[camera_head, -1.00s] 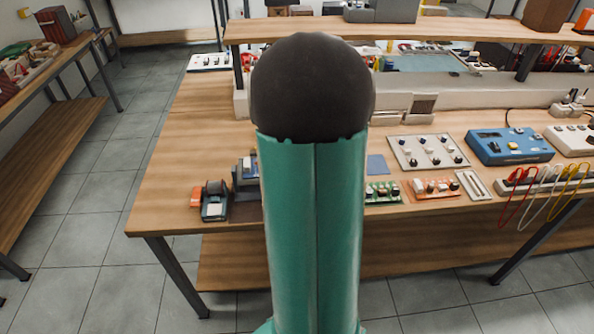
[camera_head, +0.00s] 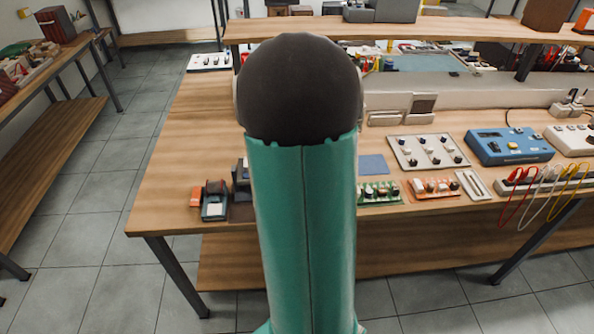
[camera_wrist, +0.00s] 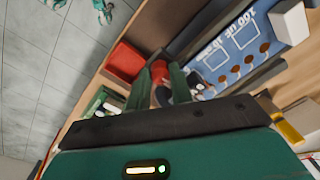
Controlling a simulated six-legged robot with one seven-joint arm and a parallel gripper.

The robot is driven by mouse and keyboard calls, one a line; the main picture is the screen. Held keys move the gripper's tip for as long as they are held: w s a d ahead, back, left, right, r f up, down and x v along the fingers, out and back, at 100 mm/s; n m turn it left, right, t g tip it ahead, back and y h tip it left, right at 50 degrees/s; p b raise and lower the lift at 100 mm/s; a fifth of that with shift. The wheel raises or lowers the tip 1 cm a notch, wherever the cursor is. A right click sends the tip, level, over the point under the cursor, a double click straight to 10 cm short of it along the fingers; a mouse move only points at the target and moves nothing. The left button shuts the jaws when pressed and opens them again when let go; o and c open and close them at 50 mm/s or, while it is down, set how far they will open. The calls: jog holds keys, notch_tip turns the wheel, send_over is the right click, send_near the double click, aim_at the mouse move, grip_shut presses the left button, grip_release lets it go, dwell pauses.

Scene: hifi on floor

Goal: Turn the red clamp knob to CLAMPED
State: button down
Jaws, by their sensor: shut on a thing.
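The red clamp knob (camera_wrist: 159,70) shows in the wrist view between the two green fingers. My gripper (camera_wrist: 160,80) is shut on it, one finger on each side. The knob's lower part is partly hidden by the fingers, and its pointer and any CLAMPED mark cannot be read. In the head view my own arm hides the gripper and the knob.
A blue board marked "100 uF" (camera_wrist: 240,40) lies right of the fingers in the wrist view, and a red tray (camera_wrist: 126,62) lies left. In the head view the workbench (camera_head: 180,150) holds a blue instrument (camera_head: 508,146) and several small boards at right.

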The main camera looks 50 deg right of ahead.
jog(key=c, duration=1.2)
grip_release()
jog(key=shift+c, duration=0.2)
jog(key=shift+r, duration=0.15)
notch_tip(320, 180, up, 14)
jog(key=shift+s+f, duration=0.2)
jog(key=shift+s, duration=0.1)
jog(key=w+a+r+n+t, duration=0.1)
jog(key=w+a+n, duration=0.1)
jog(key=a, duration=0.4)
jog(key=w+a+r+n, duration=0.1)
jog(key=a+r+n, duration=0.1)
jog(key=a, duration=0.3)
jog(key=s+a+n+t, duration=0.2)
jog(key=a+n, duration=0.4)
jog(key=a, duration=0.6)
jog(key=s+a+f+n+t, duration=0.1)
jog(key=a+n, duration=0.5)
jog(key=a, duration=0.7)
jog(key=shift+s+n+t, duration=0.3)
jog(key=shift+s+t, duration=0.3)
jog(key=shift+s, duration=0.45)
